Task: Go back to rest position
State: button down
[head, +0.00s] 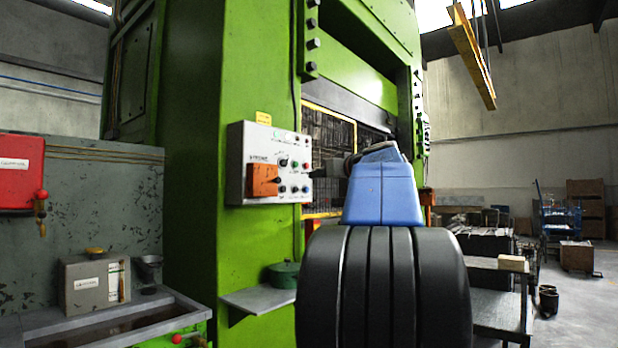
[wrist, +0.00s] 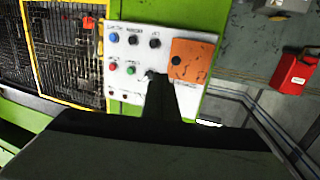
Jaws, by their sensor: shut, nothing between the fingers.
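My gripper (wrist: 153,77) is shut and empty, its dark narrow tip in front of the control box (wrist: 129,30) on the green press. In the head view, my gripper (head: 320,171) points left at the right edge of the same control box (head: 236,163). The box carries several coloured buttons, dark knobs and an orange switch plate (head: 264,180).
The green press (head: 200,130) stands close in front, with a yellow-framed mesh guard (wrist: 65,45). A small shelf (head: 255,300) holds a green pot (head: 284,274). A red box (head: 20,172) is at left, above a sink (head: 110,322). Open floor (head: 590,300) lies at right.

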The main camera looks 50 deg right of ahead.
jog(key=shift+s, duration=0.5)
jog(key=w+a+f+g+y, duration=0.2)
jog(key=a+f+g+y, duration=0.2)
jog(key=a+f, duration=1.6)
jog(key=s+a+f+g, duration=0.2)
jog(key=s+a+f, duration=0.2)
jog(key=a+f, duration=0.35)
jog(key=s+a+f+g, duration=0.2)
jog(key=s+a+f, duration=0.1)
jog(key=a+f, duration=0.4)
jog(key=s+a+f+n+g, duration=0.1)
jog(key=s+a+f, duration=0.3)
jog(key=s+f, duration=0.5)
jog(key=s+a+f+g+h, duration=0.1)
jog(key=s+a+f+g, duration=0.2)
jog(key=s+f, duration=0.5)
notch_tip(320, 180, down, 4)
jog(key=shift+s+a+f+n, duration=0.1)
jog(key=shift+s+a+n, duration=0.25)
jog(key=shift+s+n, duration=0.05)
